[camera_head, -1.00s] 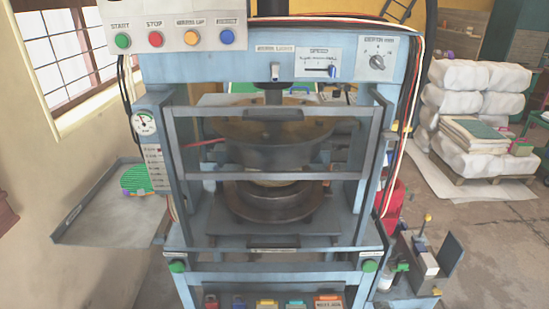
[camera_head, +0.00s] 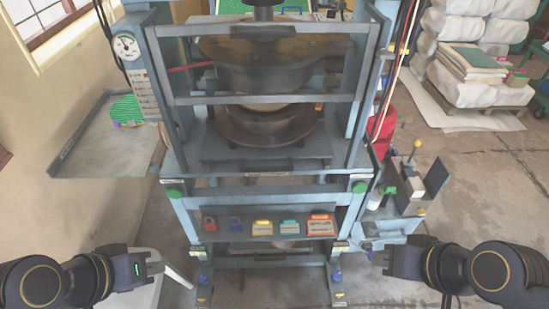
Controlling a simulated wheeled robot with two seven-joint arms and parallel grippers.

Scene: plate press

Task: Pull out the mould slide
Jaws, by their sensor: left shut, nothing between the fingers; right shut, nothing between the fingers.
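The mould slide (camera_head: 222,145) is a flat grey plate inside the blue press, carrying the round dark lower mould (camera_head: 262,128). A dark bar (camera_head: 270,174) runs along the press front edge below it; I cannot tell whether it is the slide's handle. The upper mould (camera_head: 265,75) hangs above, seen through the framed guard (camera_head: 265,98). My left gripper (camera_head: 160,263) is shut and empty at the lower left, in front of the press. My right gripper (camera_head: 376,256) is shut and empty at the lower right. Both are apart from the slide.
A shelf (camera_head: 270,242) below the press front holds several coloured padlocks and tags. A side tray (camera_head: 85,172) with a green item (camera_head: 126,110) is at left. A small side stand (camera_head: 400,225) is near my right gripper. Wrapped bales (camera_head: 465,70) stand at back right.

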